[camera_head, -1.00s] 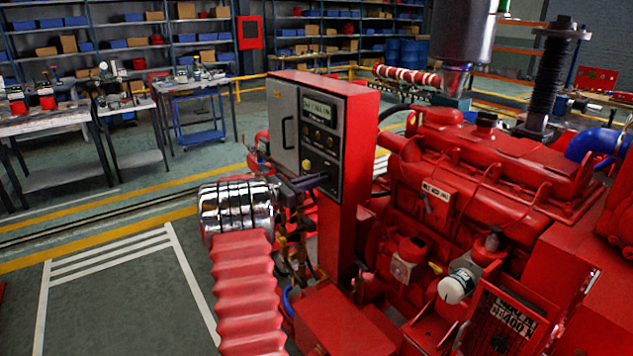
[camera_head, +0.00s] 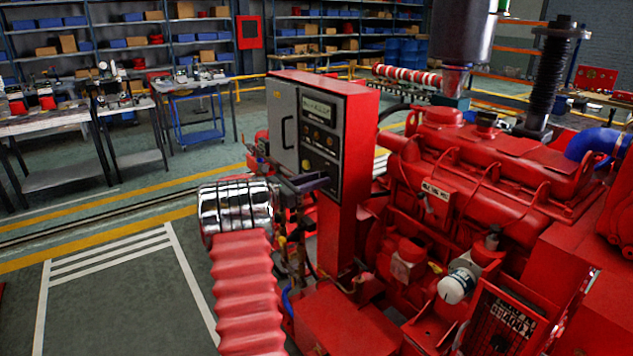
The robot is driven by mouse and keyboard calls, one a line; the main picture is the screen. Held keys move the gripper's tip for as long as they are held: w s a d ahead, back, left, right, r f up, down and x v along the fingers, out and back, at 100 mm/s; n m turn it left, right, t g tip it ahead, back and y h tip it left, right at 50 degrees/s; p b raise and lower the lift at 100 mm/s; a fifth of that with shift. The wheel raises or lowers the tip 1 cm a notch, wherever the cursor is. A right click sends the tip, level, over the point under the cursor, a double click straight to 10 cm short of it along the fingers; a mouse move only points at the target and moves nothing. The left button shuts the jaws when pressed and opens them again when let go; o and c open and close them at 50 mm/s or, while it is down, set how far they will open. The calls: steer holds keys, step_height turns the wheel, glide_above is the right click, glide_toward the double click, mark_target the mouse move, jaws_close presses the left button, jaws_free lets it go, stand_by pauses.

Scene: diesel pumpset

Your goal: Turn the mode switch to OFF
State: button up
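The control panel (camera_head: 325,118) is a dark face with a small display (camera_head: 318,107) and several small knobs or lamps, on a red cabinet left of the engine. A small yellowish knob (camera_head: 306,164) sits low on the panel. I cannot tell which control is the mode switch or read its position. My gripper (camera_head: 318,184) is dark and lies in front of the panel's lower part, just below that knob. Its fingers overlap the panel edge; contact cannot be told. The gap between the fingers is not clear, and part of the lower panel is hidden behind them.
A grey cabinet door (camera_head: 283,125) with a handle is left of the panel. The red engine (camera_head: 450,200) with its pipes fills the right side. Hoses and fittings hang below the gripper. Workbenches (camera_head: 50,122) stand at the far left, with open floor (camera_head: 120,290) before them.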

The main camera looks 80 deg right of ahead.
steer(key=v, duration=1.3)
steer(key=shift+w+a, duration=0.25)
steer(key=shift+a, duration=0.05)
steer(key=shift+f, duration=0.15)
